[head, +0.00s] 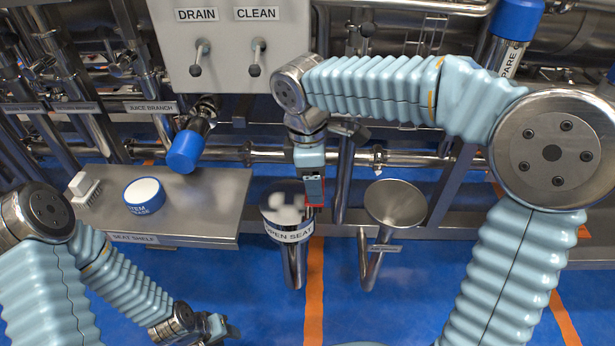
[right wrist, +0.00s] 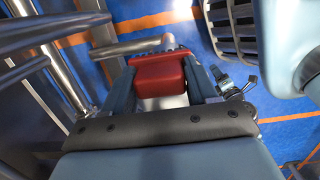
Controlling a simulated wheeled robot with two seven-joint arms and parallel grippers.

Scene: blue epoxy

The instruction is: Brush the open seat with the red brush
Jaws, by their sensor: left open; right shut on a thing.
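The red brush (head: 315,191) is between the fingers of my right gripper (head: 312,182), which is shut on it and points down. In the right wrist view the brush's red block (right wrist: 158,75) sits between the two fingers. The open seat (head: 289,233) is a labelled, upright metal cup on a pipe, with whitish patches in its top. The brush overlaps the seat's right rim in the head view; I cannot tell whether it touches. My left gripper (head: 222,330) is open and empty, low in front of the shelf.
The seat shelf (head: 200,218) on the left bears a white-bristled brush (head: 82,186) and a blue stem grease tin (head: 145,194). A metal funnel (head: 395,204) stands right of the open seat. A blue-capped valve (head: 186,150) hangs above the shelf. Pipes run behind.

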